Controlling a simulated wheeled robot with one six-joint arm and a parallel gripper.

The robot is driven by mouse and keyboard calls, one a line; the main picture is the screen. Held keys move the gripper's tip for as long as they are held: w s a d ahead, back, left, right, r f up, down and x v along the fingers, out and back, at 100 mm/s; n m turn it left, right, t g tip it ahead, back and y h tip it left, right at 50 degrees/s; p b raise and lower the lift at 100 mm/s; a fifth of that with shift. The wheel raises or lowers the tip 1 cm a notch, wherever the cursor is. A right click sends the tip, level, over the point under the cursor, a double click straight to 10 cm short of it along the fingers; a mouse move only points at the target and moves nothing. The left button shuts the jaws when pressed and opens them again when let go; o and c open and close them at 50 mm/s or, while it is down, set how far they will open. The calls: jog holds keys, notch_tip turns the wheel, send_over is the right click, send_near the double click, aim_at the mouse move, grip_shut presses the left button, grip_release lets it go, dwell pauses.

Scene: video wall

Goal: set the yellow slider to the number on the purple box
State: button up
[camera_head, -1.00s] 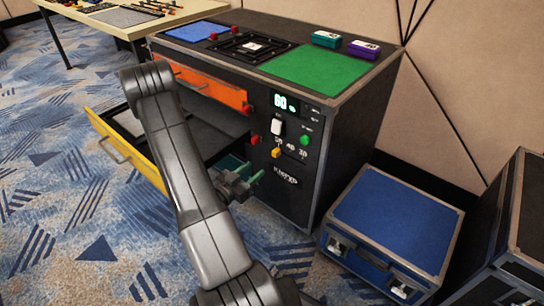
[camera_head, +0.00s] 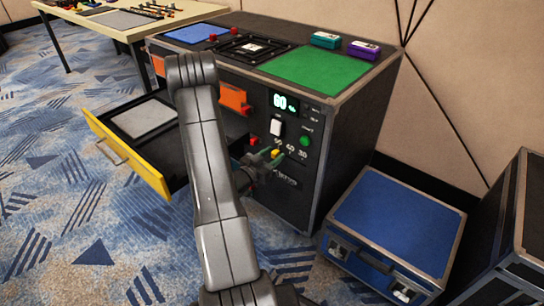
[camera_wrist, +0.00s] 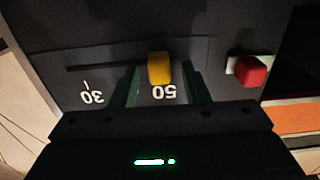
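The yellow slider (camera_head: 275,154) sits on the front panel of the black cabinet (camera_head: 345,140). In the wrist view, which is upside down, the slider knob (camera_wrist: 159,68) stands at the 50 mark, at one end of its slot. A 30 mark shows to the left; the mark between is hidden by a finger. My gripper (camera_wrist: 162,82) is open, with one green finger on each side of the knob and gaps visible. It also shows at the panel in the head view (camera_head: 270,161). The purple box (camera_head: 363,49) lies on the cabinet top; its number is too small to read surely.
A red button (camera_wrist: 251,71) is beside the slider. A white switch (camera_head: 277,126), a green button (camera_head: 305,141) and a lit display (camera_head: 285,102) are above it. An open yellow drawer (camera_head: 130,150) juts out left. A blue case (camera_head: 395,225) stands right.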

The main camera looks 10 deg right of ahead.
aim_at(290, 156)
grip_shut()
jog(key=shift+s+d+b, duration=0.35)
jog(key=shift+s+d, duration=0.45)
jog(key=shift+s, duration=0.25)
jog(key=shift+s+d+b, duration=0.3)
jog(key=shift+s+d, duration=0.5)
jog(key=shift+s, duration=0.2)
jog(key=shift+o, duration=0.2)
grip_release()
jog(key=p+v, duration=0.2)
jog(key=v, duration=1.1)
jog(key=shift+s+a, duration=0.2)
jog(key=shift+a, duration=0.15)
jog(key=b+x, duration=0.2)
jog(key=x, duration=1.1)
jog(key=shift+w+d, duration=0.25)
jog(key=shift+w, duration=0.05)
